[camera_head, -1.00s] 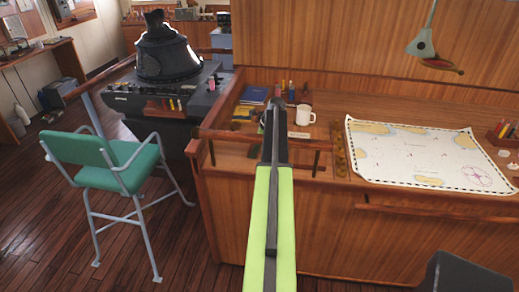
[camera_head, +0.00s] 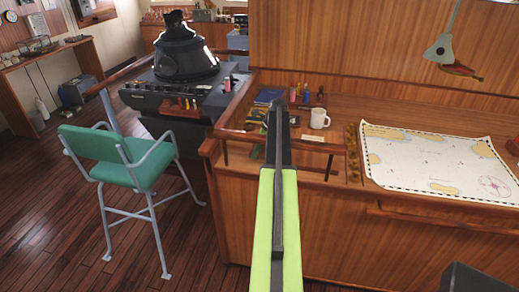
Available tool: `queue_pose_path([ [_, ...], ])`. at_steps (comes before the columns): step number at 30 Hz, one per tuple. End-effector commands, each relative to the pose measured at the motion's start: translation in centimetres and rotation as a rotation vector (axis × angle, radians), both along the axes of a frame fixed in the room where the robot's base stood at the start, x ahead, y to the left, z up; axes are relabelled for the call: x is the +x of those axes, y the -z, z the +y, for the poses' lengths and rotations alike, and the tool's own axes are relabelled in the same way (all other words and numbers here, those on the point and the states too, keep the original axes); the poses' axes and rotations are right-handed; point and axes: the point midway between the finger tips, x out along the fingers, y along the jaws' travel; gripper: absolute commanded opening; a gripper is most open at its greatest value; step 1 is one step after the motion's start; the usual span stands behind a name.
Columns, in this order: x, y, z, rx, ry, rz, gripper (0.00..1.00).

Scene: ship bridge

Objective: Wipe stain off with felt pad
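My gripper (camera_head: 278,110) is at the far end of my green and black arm, in front of the left part of the wooden chart table (camera_head: 330,155). It is seen from behind, and its fingers are too small and dark to show whether they are open or shut. I cannot make out a felt pad or a stain. A small green thing (camera_head: 256,152) shows just left of my gripper, partly hidden, and I cannot tell what it is.
A white mug (camera_head: 319,118), blue books (camera_head: 268,96) and a chart (camera_head: 425,160) lie on the table. A wooden rail (camera_head: 280,163) runs along its front left. A green chair (camera_head: 130,155) stands left, before a console (camera_head: 180,95). A lamp (camera_head: 441,46) hangs at upper right.

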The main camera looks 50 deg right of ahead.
Motion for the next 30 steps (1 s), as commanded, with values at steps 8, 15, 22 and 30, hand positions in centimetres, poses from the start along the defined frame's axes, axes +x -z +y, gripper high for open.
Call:
queue_pose_path([
  [8, 0.1, -2.3, 0.1, -0.001, -0.002, 0.0, 0.24],
  [15, 0.0, -5.1, 0.0, 0.0, -0.001, 0.0, 0.24],
  [22, 0.0, -6.1, 0.0, 0.0, -0.001, 0.0, 0.24],
  [30, 0.0, -6.5, 0.0, 0.0, -0.001, 0.0, 0.24],
])
